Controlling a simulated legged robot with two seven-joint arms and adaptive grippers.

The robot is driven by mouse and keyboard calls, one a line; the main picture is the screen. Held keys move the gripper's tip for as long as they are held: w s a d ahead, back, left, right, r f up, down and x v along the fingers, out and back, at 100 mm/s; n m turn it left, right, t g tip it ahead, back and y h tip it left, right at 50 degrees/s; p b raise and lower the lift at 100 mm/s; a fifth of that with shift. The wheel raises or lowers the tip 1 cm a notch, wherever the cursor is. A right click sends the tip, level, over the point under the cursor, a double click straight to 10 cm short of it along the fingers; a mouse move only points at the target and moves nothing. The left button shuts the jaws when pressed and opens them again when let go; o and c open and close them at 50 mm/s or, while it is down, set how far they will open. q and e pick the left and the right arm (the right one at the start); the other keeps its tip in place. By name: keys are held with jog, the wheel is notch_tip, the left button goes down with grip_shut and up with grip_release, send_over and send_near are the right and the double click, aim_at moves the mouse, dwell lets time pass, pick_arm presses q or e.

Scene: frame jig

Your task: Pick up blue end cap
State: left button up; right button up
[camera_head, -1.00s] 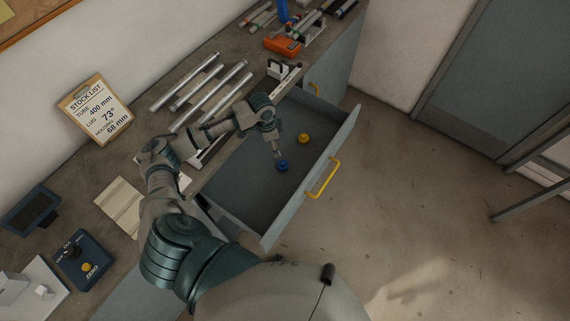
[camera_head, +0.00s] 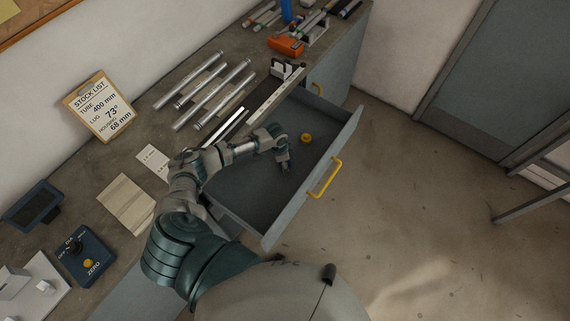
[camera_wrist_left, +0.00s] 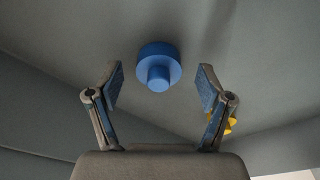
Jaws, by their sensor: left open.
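The blue end cap (camera_wrist_left: 159,64) lies on the drawer floor in the left wrist view, a wide disc with a narrower stub facing the camera. It appears between the fingertips, with a gap on each side. My left gripper (camera_wrist_left: 160,72) is open and empty, its two blue-padded fingers spread. In the head view my left gripper (camera_head: 285,164) points down into the open drawer (camera_head: 250,205) and mostly hides the cap. My right gripper is in neither view.
A yellow end cap (camera_head: 306,139) lies in the drawer, up and right of my gripper, partly behind a finger in the wrist view. The drawer front with its yellow handle (camera_head: 325,178) is on the right. Metal tubes (camera_head: 212,95) lie on the bench.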

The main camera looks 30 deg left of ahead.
pick_arm(q)
jog(key=shift+f, duration=0.25)
jog(key=c, duration=0.8)
jog(key=shift+r, duration=0.1)
